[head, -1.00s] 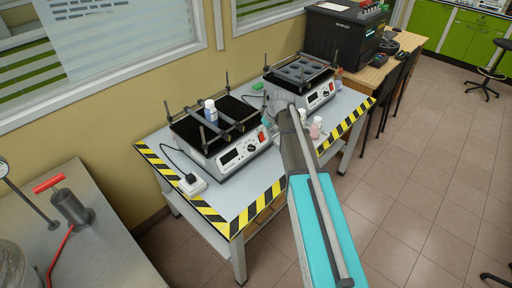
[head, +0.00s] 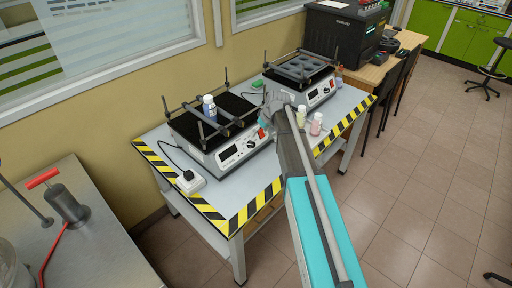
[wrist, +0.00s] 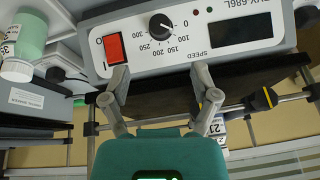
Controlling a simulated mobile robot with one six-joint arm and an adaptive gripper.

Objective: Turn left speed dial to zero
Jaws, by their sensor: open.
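In the head view my gripper (head: 268,108) is at the shaker's right front.
A second shaker (head: 303,82) stands behind to the right. Small bottles, one yellowish (head: 301,115) and one pink (head: 316,124), stand by my wrist. A white plug block (head: 189,182) lies at the table's left. The striped front edge (head: 262,203) is clear.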

